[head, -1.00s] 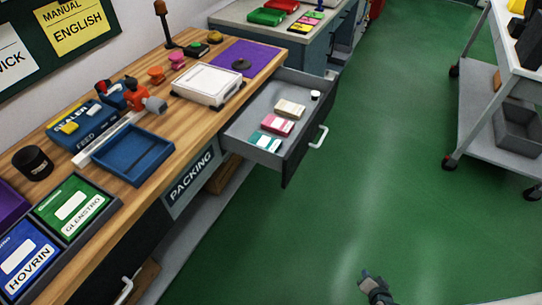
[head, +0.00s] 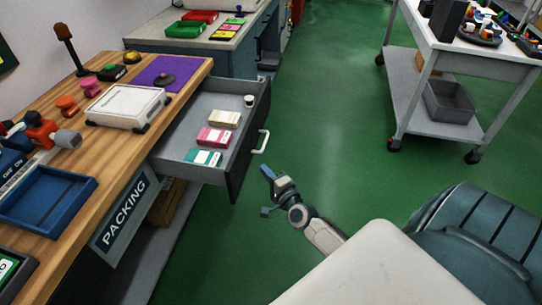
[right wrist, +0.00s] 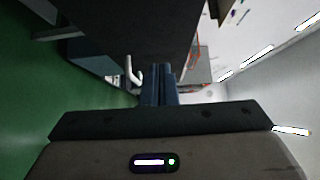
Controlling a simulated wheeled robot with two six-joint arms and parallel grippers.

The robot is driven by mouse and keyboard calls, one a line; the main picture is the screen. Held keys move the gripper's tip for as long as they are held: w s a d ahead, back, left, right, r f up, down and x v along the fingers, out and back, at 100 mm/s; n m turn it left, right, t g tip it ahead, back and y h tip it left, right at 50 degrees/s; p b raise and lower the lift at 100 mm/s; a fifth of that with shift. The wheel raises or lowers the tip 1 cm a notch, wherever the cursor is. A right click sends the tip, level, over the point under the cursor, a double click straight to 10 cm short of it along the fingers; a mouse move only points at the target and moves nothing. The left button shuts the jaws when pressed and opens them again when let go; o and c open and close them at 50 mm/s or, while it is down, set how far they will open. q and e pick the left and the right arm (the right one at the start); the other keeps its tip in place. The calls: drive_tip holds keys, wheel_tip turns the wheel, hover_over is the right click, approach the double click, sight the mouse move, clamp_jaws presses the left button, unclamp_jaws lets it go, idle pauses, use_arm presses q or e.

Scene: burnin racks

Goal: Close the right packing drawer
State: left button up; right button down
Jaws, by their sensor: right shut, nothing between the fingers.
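The right packing drawer (head: 247,148) stands pulled out from the wooden packing bench, with a dark front and a white bar handle (head: 263,143). Inside lie pink, teal and beige card boxes and a small white-and-black round item. My right gripper (head: 267,172) is shut and empty, just in front of and below the drawer front, apart from the handle in the head view. In the right wrist view, the shut fingers (right wrist: 158,86) point towards the dark drawer front (right wrist: 130,35), with the handle (right wrist: 132,72) close on their left. My left gripper is out of view.
The bench (head: 110,165) carries a blue tray (head: 45,200), a white scale (head: 125,105) and a purple mat (head: 170,72). A white trolley (head: 435,95) stands at the upper right. Green floor lies clear between bench and trolley.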

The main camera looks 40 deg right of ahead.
drive_tip(key=w, duration=0.2)
drive_tip(key=w+a, duration=0.1)
drive_tip(key=w, duration=0.1)
drive_tip(key=w+a, duration=0.1)
drive_tip(key=w, duration=0.1)
drive_tip(key=shift+w+a, duration=0.1)
drive_tip(key=shift+w, duration=0.05)
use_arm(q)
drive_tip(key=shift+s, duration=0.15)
use_arm(e)
drive_tip(key=shift+w, duration=0.1)
